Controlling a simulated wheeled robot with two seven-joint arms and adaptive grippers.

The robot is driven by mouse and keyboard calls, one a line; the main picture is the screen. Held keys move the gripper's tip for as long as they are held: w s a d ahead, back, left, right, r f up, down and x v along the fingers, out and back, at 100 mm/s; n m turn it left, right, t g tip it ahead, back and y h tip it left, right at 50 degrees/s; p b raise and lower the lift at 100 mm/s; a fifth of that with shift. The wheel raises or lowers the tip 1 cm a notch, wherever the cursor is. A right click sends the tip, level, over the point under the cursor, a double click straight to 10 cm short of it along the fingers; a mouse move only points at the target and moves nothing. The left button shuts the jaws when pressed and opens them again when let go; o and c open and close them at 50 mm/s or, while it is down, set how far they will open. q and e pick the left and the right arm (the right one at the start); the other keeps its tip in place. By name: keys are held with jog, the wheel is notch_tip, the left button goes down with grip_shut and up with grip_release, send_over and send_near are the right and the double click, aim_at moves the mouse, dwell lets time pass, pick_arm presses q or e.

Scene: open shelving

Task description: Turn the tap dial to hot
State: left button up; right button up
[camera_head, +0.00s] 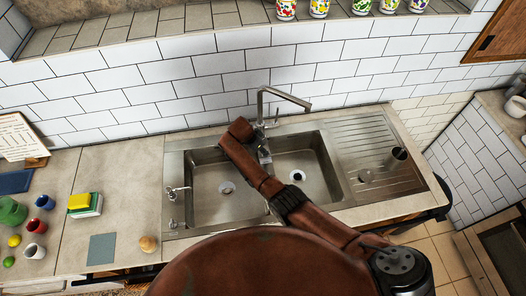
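The metal tap (261,105) stands behind the sink, its spout angled to the right. A small lever or dial part (275,119) shows at the right of its body; its setting is too small to tell. My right arm comes in from the lower right and reaches across the sink to just left of the tap's foot. A small grey part (264,152) below the tap, beside the arm, may be my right gripper (264,156); its fingers cannot be made out, nor whether it touches the tap. My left gripper is not in view.
The double sink (215,209) has a ribbed drainboard (378,140) with a cup (399,154) on its right. The left counter (120,165) holds a sponge (79,201), several cups and a grey square (102,248). Several patterned cups stand on the tiled ledge above.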

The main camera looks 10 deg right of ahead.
jog(key=v, duration=1)
jog(key=shift+r, duration=0.25)
